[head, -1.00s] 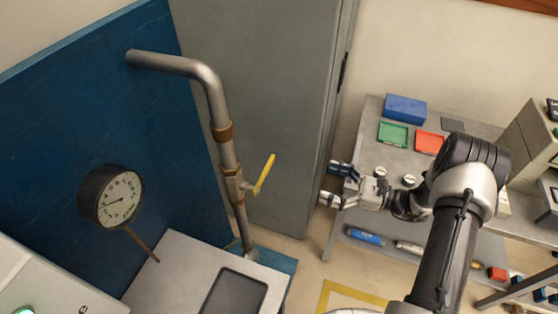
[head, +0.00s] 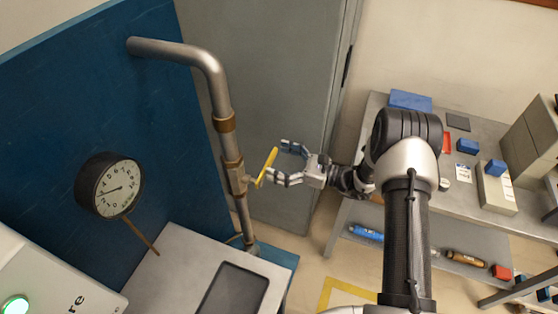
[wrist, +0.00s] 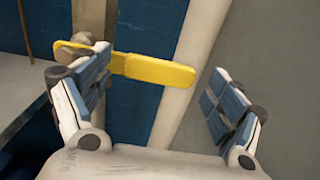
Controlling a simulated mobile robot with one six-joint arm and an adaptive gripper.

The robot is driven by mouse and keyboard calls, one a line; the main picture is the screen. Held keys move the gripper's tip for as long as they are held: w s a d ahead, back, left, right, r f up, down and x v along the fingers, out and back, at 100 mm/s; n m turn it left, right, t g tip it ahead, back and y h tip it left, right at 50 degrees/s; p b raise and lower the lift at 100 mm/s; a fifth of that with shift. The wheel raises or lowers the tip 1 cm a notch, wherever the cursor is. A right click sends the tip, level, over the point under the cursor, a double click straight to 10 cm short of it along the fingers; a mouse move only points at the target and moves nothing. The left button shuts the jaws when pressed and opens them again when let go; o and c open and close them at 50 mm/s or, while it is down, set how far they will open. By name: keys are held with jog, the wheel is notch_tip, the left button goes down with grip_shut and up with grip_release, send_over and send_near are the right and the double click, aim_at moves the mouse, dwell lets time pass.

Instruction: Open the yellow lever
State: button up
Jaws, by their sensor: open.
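The yellow lever (head: 267,167) sticks out from a brass valve (head: 234,176) on the vertical grey pipe (head: 222,97). It slants up and to the right in the head view. My gripper (head: 276,163) is open, its fingers pointing left at the lever, with the fingertips right beside it. In the wrist view the yellow lever (wrist: 150,68) lies across the picture, running from the left finger towards the gap between the fingers. The left finger partly covers its valve end. I cannot tell whether a finger touches it.
A blue panel (head: 130,110) with a round gauge (head: 108,186) stands behind the pipe at left. A grey cabinet (head: 270,70) is behind my gripper. A grey bench top (head: 195,262) lies below. A shelf table (head: 470,205) with small items stands at right.

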jog(key=shift+a, duration=0.1)
jog(key=shift+c, duration=0.4)
jog(key=shift+r, duration=0.15)
jog(key=c, duration=1.4)
jog(key=shift+c, duration=0.2)
jog(key=shift+r, duration=0.1)
jog(key=s+a+r+n+b, duration=0.2)
jog(key=s+r+n+b, duration=0.5)
jog(key=n, duration=0.9)
notch_tip(320, 180, up, 3)
jog(key=shift+s+a+f+b, duration=0.1)
jog(key=shift+s+a+b, duration=0.2)
jog(key=shift+b, duration=0.4)
jog(key=shift+s+a+r+n+b, duration=0.1)
jog(key=shift+s+a+n+b, duration=0.05)
jog(key=shift+s+n, duration=0.4)
jog(key=shift+s+a+r+n+b, duration=0.15)
jog(key=shift+s+n, duration=0.2)
jog(key=shift+n, duration=0.3)
